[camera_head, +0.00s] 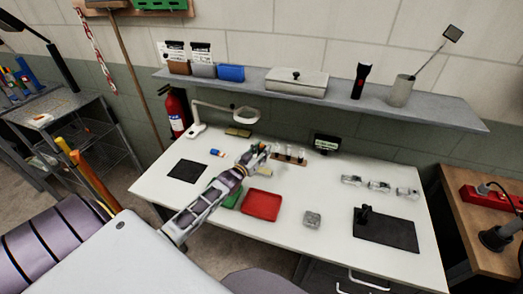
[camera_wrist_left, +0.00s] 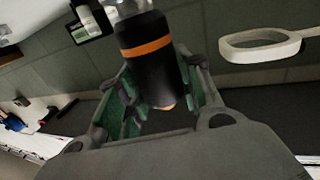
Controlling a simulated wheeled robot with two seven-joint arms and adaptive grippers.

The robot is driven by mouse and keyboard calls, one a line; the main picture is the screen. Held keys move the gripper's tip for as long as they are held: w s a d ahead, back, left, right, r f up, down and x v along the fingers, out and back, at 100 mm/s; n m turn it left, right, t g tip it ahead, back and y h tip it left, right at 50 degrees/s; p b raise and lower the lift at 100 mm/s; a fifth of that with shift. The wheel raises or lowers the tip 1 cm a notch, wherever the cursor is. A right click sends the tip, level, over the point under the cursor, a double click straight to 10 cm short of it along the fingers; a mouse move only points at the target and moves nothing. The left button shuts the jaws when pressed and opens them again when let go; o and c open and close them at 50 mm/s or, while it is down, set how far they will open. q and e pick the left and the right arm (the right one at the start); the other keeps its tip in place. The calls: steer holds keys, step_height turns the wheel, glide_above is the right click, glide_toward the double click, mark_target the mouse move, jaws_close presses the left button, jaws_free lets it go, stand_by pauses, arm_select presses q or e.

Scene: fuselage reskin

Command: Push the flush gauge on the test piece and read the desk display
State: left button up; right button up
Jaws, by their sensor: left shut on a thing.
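My left gripper (camera_head: 258,155) is over the middle of the white desk. In the left wrist view its fingers (camera_wrist_left: 150,100) are shut on a black cylinder with an orange band (camera_wrist_left: 146,50), which looks like the flush gauge. The gauge is too small to make out in the head view. A small dark display (camera_head: 326,142) stands at the desk's back, its reading too small to make out. A grey square block (camera_head: 312,218), perhaps the test piece, lies on the desk to the right of the gripper, apart from it. My right gripper is not in view.
A red tray (camera_head: 261,205) lies by my left forearm. A magnifier lamp (camera_head: 246,115) stands behind the gripper; its ring also shows in the left wrist view (camera_wrist_left: 232,48). A black mat (camera_head: 398,236) and several clear pieces (camera_head: 379,186) lie right. A shelf (camera_head: 430,107) overhangs the back.

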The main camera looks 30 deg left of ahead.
arm_select(q)
steer(key=shift+f+b, duration=1.45)
steer(key=shift+f, duration=0.4)
steer(key=shift+f, duration=0.2)
steer(key=shift+f, duration=0.25)
stand_by(0.8)
